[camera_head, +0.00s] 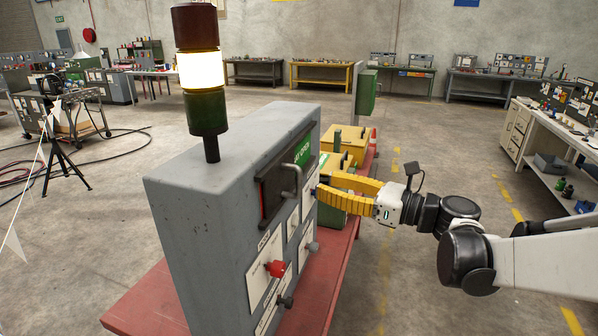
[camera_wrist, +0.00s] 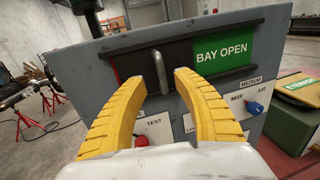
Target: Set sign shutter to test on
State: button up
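The grey control box (camera_head: 185,225) has a sign slot in its front face. A dark sliding shutter (camera_wrist: 125,64) with an upright metal bar handle (camera_wrist: 161,72) covers the left part of the slot. The green sign (camera_wrist: 225,52) reading "BAY OPEN" shows at the right. The handle also shows in the head view (camera_head: 297,183). My gripper (camera_wrist: 161,77) is open, its yellow fingers on either side of the handle in the wrist view. In the head view my gripper (camera_head: 321,180) appears a little short of the handle. Contact is not visible.
Below the slot are a red knob (camera_wrist: 141,141) by a "TEST" label and a blue knob (camera_wrist: 254,108). A lamp tower (camera_head: 200,70) with a lit middle section stands on the box. The box rests on a red table (camera_head: 150,305); yellow and green boxes stand behind.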

aim_at(299, 176)
jog(key=x, duration=0.7)
jog(key=shift+w+a, duration=0.25)
jog(key=shift+a, duration=0.05)
grip_shut()
